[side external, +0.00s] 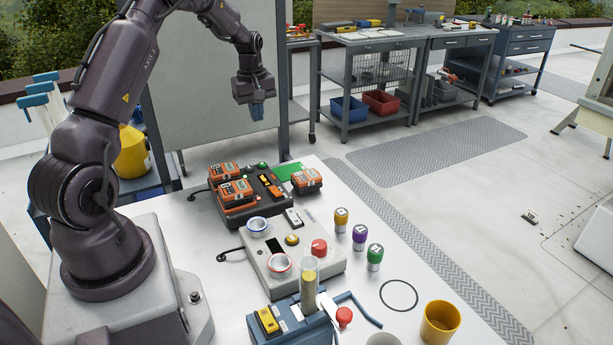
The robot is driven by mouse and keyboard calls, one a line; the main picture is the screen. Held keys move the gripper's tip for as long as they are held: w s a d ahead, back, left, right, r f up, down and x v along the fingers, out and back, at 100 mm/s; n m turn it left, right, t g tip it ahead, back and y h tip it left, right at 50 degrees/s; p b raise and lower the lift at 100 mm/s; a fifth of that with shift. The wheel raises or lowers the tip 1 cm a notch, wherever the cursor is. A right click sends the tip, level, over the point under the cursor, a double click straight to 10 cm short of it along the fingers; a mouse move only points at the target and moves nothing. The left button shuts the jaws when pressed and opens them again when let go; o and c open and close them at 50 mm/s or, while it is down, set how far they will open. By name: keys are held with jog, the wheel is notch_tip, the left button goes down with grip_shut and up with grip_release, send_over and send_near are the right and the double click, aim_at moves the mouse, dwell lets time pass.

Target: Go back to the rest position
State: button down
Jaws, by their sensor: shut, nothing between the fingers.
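My gripper (257,110) hangs from my arm at the upper middle of the side external view.
On the table stand a dark charger with orange batteries (232,193), a grey control box (320,243), three coloured cylinders (359,237), a blue device with a clear tube (309,284), a black ring (398,295) and a yellow cup (440,322). A grey panel (205,85) stands behind my gripper.

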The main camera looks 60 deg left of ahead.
jog(key=s+d+r+m+t, duration=0.1)
jog(key=s+d+r+m, duration=0.4)
jog(key=d, duration=0.6)
jog(key=s+d+r+m+t, duration=0.2)
jog(key=s+d+r+m, duration=0.3)
jog(key=d, duration=0.7)
jog(key=s+d+r+m+t, duration=0.2)
jog(key=s+d+r+m, duration=0.3)
jog(key=d, duration=0.6)
notch_tip(320, 180, up, 2)
jog(key=m, duration=0.2)
jog(key=shift+s+d+m, duration=0.2)
jog(key=shift+s+m, duration=0.2)
